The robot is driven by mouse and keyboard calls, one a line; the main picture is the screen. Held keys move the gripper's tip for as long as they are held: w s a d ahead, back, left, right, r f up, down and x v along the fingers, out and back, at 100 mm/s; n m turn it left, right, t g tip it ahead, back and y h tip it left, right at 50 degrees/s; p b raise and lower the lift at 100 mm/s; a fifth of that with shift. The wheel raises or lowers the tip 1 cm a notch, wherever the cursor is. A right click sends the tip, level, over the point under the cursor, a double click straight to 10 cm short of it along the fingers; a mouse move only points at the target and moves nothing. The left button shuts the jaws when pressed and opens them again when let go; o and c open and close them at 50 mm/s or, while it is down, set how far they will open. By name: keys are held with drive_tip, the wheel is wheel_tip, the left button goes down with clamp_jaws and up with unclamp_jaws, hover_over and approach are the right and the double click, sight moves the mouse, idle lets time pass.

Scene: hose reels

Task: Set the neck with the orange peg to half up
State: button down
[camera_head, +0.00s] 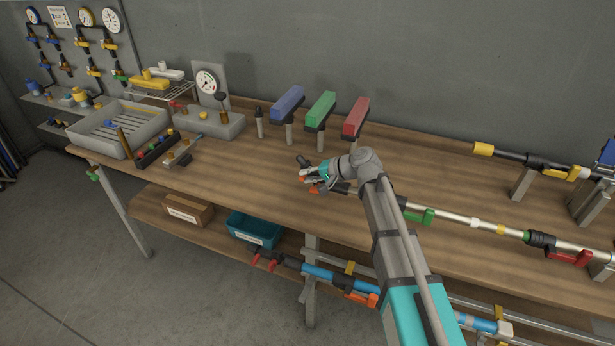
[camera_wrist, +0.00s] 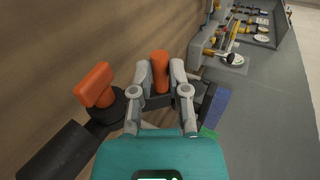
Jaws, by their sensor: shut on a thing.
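In the wrist view an upright orange peg (camera_wrist: 160,68) on a dark neck stands between my gripper's fingertips (camera_wrist: 162,78). The fingers are shut on the peg. An orange lever (camera_wrist: 96,84) on a black fitting lies just left of it, with a thick black tube (camera_wrist: 58,150) running to the lower left. In the head view my gripper (camera_head: 308,174) is low over the middle of the bench, at the left end of a long pole. Some orange shows at the fingers there, but the peg and the neck's tilt are hard to tell apart from the gripper.
The wooden bench (camera_head: 240,162) is clear left of my gripper. Blue (camera_head: 288,101), green (camera_head: 321,108) and red (camera_head: 355,116) blocks stand on posts behind it. A silver pole with a green lever (camera_head: 420,216) and a red lever (camera_head: 568,257) runs right. A grey tray (camera_head: 110,140) stands left.

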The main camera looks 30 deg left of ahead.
drive_tip(key=shift+w+a, duration=0.1)
drive_tip(key=shift+w, duration=0.1)
drive_tip(key=c, duration=0.6)
unclamp_jaws()
drive_tip(key=shift+a, duration=0.1)
drive_tip(key=shift+s, duration=0.15)
